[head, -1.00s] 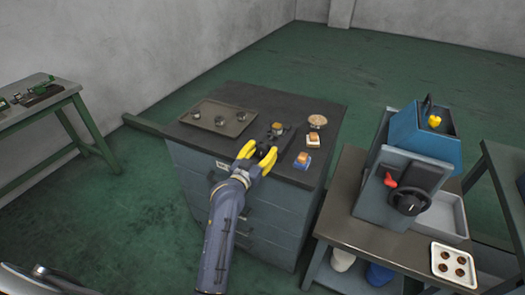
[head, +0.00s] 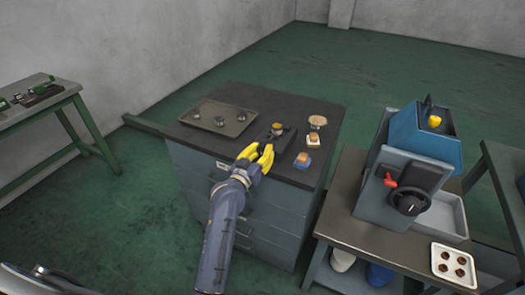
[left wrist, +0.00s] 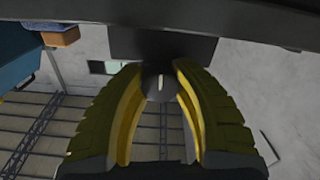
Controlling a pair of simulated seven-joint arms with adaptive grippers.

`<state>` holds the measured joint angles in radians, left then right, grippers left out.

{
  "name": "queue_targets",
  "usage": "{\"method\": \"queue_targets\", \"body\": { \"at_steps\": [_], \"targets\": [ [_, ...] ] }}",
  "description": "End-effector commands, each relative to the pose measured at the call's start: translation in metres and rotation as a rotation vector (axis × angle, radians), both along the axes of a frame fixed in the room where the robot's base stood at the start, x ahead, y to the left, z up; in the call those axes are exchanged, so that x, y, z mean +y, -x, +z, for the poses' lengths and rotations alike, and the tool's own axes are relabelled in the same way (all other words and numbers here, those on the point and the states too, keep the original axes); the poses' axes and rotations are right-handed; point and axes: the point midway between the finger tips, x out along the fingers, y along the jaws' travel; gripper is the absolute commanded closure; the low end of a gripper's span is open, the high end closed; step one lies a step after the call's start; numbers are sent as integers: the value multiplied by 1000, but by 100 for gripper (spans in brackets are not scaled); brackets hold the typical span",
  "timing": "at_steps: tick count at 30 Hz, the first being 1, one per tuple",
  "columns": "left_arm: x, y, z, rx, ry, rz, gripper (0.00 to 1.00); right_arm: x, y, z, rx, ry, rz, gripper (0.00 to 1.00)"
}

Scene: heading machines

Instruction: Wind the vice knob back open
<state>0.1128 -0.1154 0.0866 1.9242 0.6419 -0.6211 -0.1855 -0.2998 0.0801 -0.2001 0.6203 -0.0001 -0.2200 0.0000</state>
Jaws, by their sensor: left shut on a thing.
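The small dark vice (head: 287,139) stands near the front edge of the workbench top, with a brass-coloured piece (head: 277,127) at its jaws. My left gripper (head: 259,152) reaches it from the front, its yellow fingers at the vice's near end. In the left wrist view the round dark knob (left wrist: 159,87) with a pale mark sits between the fingertips, and the gripper is shut on it. The dark vice body (left wrist: 150,44) lies just beyond. In the head view the fingers hide the knob. My right gripper is not in view.
On the workbench (head: 322,112) are a tray (head: 236,128) with several small metal parts, a round-topped piece (head: 317,122) and a blue-based block (head: 303,161). A blue machine with a black handwheel (head: 409,201) stands right, near a white tray (head: 437,250).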

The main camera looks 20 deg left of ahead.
Motion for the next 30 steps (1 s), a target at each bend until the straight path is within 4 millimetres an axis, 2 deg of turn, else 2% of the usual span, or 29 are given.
{"method": "queue_targets", "body": {
  "at_steps": [13, 14, 21, 30],
  "targets": [
    [-1, 1, -5, 20, 55, -2, 100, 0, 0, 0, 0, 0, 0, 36],
    [-1, 1, -5, 20, 55, -2, 71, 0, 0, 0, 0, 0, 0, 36],
    [-1, 0, -3, 16, 55, -2, 43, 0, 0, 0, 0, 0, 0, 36],
    [0, 1, -2, 13, 56, -1, 41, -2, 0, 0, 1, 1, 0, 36]
  ]
}}
